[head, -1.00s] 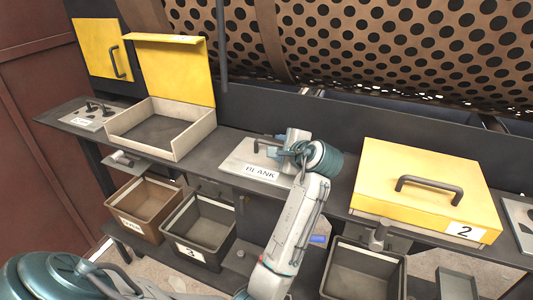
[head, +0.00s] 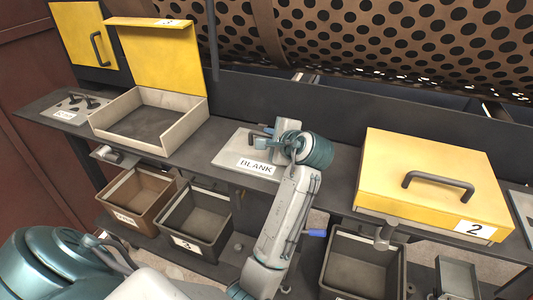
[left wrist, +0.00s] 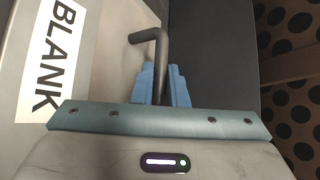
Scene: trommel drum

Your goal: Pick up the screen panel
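A flat grey panel labelled BLANK (head: 228,153) lies on the dark bench, left of the closed yellow box. It also shows in the left wrist view (left wrist: 104,42). My left gripper (head: 262,142) is over its right part. In the left wrist view the blue fingers (left wrist: 161,85) are close together on either side of the panel's dark bent handle (left wrist: 146,36), and look shut on it. Another grey plate with dark handles (head: 72,107) lies at the bench's far left; its label is too small to read. My right gripper is not in view.
An open yellow-lidded tray (head: 188,133) stands left of the panel. A closed yellow box marked 2 (head: 400,170) stands right. Bins, including one marked 3 (head: 196,222), sit below the bench front. The perforated drum (head: 400,40) is behind.

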